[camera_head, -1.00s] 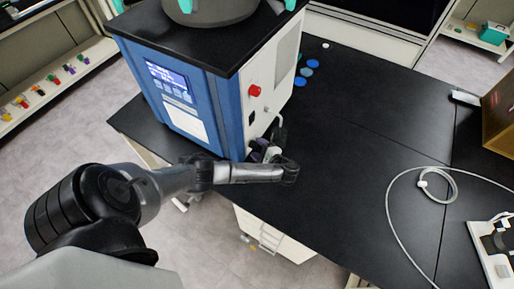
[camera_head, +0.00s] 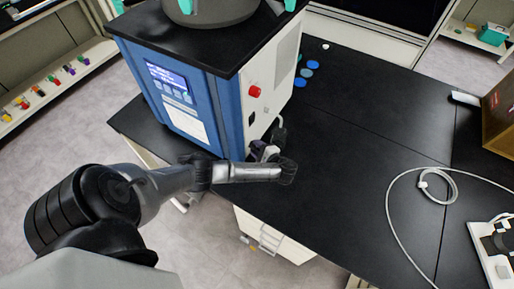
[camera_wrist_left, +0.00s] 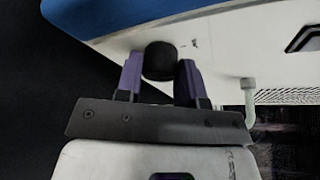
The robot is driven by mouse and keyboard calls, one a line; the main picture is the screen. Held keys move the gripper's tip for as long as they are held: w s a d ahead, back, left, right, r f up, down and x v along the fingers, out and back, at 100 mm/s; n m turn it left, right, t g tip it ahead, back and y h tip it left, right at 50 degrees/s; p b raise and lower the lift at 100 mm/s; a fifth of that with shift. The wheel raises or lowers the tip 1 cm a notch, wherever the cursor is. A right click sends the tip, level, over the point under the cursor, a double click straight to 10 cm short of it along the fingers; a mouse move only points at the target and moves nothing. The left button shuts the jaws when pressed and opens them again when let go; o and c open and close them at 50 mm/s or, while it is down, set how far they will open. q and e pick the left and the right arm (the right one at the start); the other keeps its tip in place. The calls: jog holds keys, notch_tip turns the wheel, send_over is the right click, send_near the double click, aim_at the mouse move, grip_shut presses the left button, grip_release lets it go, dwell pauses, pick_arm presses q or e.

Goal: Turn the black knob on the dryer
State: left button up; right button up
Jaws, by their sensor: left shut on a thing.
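The freeze dryer (camera_head: 190,95) is a blue and white box with a black top, standing on the black bench. Its black knob (camera_wrist_left: 160,60) is on the white side panel, low down, and shows in the left wrist view between two purple fingers. My left gripper (camera_wrist_left: 160,80) is shut on the knob, one finger at each side. In the head view my left gripper (camera_head: 262,152) is at the lower right side of the dryer, and the knob there is hidden by the wrist. My right gripper is not in view.
A red button (camera_head: 254,91) sits higher on the same side panel. A pale elbow pipe (camera_wrist_left: 249,95) sticks out right of the knob. Blue discs (camera_head: 304,74) lie behind, and a white cable (camera_head: 388,205) lies on the right. The bench between is clear.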

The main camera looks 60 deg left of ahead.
pick_arm(q)
jog(key=shift+r+m+h+p, duration=0.3)
jog(key=shift+m+p, duration=0.1)
jog(key=shift+p, duration=0.45)
jog(key=shift+w+a+f+m+g+h+p, duration=0.1)
jog(key=shift+m+g+h+p, duration=0.3)
jog(key=shift+m+g+h, duration=1)
jog(key=shift+w+a+f+m+g+h+p, duration=0.15)
jog(key=shift+m+g+p, duration=0.45)
jog(key=shift+m, duration=1.65)
jog(key=shift+w+d+f+m+g+h+p, duration=0.15)
jog(key=shift+m+g+h, duration=0.5)
jog(key=shift+m+g, duration=0.9)
jog(key=shift+a+r+m+t, duration=0.15)
jog(key=shift+m+t, duration=0.1)
jog(key=shift+m, duration=0.25)
jog(key=o, duration=0.9)
